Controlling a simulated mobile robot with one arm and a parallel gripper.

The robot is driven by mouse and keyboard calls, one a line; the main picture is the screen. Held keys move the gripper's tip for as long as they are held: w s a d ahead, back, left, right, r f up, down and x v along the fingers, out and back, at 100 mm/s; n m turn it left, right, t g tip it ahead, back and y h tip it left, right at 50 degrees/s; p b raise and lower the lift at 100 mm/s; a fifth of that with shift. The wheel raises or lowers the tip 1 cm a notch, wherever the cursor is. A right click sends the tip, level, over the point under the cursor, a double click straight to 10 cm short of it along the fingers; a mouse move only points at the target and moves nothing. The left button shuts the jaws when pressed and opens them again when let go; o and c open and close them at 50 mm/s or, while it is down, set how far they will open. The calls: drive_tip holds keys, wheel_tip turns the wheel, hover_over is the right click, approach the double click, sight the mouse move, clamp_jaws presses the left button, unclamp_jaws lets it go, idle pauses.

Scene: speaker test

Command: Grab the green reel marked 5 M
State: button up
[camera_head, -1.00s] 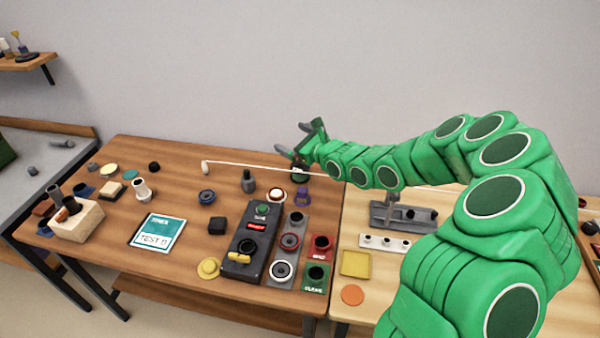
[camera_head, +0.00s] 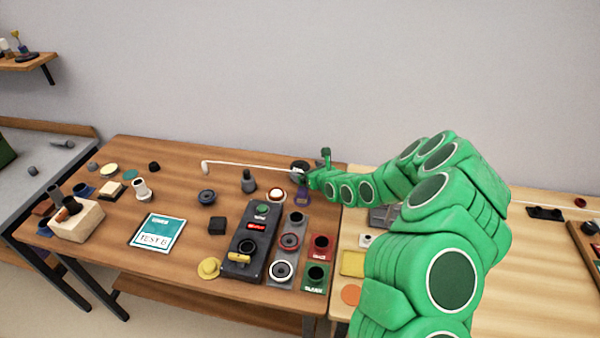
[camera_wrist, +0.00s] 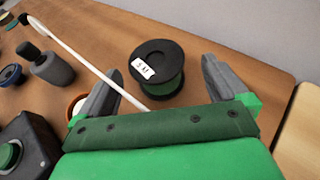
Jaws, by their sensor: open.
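The reel (camera_wrist: 166,54) has black flanges and a green core, with a white label (camera_wrist: 143,69) reading "5 M". It stands on the wooden table and lies between and just ahead of the fingers in the wrist view. In the head view the reel (camera_head: 299,165) is at the table's back right, partly hidden by my gripper. My gripper (camera_wrist: 162,72) is open and empty, one finger to each side of the reel. In the head view my gripper (camera_head: 312,168) is low at the reel's right. Contact with the reel cannot be told.
A thin white rod (camera_wrist: 72,54) runs across the table past the reel's left side. A dark grey bottle-shaped piece (camera_wrist: 52,69) stands further left. A dark control box (camera_head: 252,237) is in front. The table's edge and a gap lie to the right.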

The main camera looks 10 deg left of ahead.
sight(303, 170)
drive_tip(key=shift+x, duration=1.4)
drive_tip(key=shift+w+a+f, duration=0.2)
drive_tip(key=shift+w+a, duration=0.1)
drive_tip(key=shift+a, duration=0.2)
drive_tip(key=shift+w+a+f, duration=0.2)
drive_tip(key=shift+w+a, duration=0.1)
drive_tip(key=shift+a, duration=0.15)
drive_tip(key=shift+f, duration=0.15)
drive_tip(key=c, duration=1.1)
